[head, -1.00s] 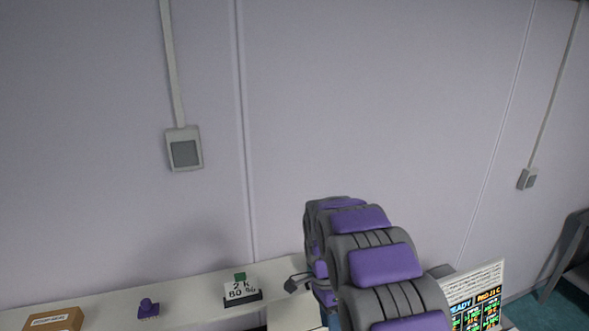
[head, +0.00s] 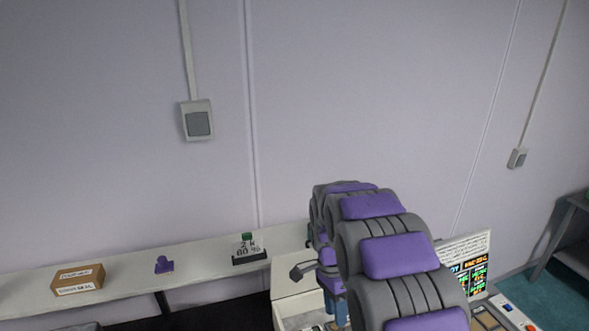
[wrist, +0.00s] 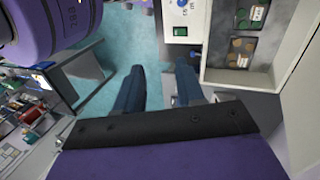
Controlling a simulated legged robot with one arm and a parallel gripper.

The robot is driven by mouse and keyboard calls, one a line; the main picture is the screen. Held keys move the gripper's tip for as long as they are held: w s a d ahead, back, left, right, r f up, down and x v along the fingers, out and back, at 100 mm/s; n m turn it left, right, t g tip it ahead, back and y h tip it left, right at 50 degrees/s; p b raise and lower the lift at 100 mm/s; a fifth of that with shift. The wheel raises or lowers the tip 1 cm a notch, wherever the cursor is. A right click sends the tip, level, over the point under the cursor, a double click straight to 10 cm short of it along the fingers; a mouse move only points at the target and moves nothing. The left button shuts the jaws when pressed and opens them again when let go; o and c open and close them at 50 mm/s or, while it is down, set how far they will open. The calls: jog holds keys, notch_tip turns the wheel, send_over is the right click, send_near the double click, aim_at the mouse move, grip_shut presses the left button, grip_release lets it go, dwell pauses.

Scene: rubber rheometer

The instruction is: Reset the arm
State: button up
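My arm, in grey and purple segments, reaches forward over the right half of the head view. My gripper (wrist: 158,72) shows in the wrist view as two dark blue fingers set apart, with only floor and the edge of equipment seen between them. It holds nothing. In the head view it is mostly hidden behind my arm, with a blue part (head: 334,292) showing above a pale machine (head: 292,282).
A shelf along the wall bears a cardboard box (head: 78,279), a purple object (head: 164,265) and a small display stand (head: 249,250). A screen (head: 468,270) stands right of my arm. In the wrist view, a tray with round pieces (wrist: 241,49) is at upper right.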

jog(key=s+d+f+n+b, duration=0.1)
jog(key=s+f+n+b, duration=0.2)
jog(key=s+b, duration=0.3)
jog(key=s+d+f+n+t+b, duration=0.1)
jog(key=s+f+n+b, duration=0.2)
jog(key=s, duration=1.2)
jog(key=s+d+f+n+y+b, duration=0.1)
jog(key=s+d+f+n+b, duration=0.1)
jog(key=s+f+n+b, duration=0.2)
jog(key=s+n+b, duration=0.3)
jog(key=s+b, duration=0.2)
jog(key=s, duration=0.2)
jog(key=shift+t, duration=0.3)
jog(key=shift+d, duration=0.1)
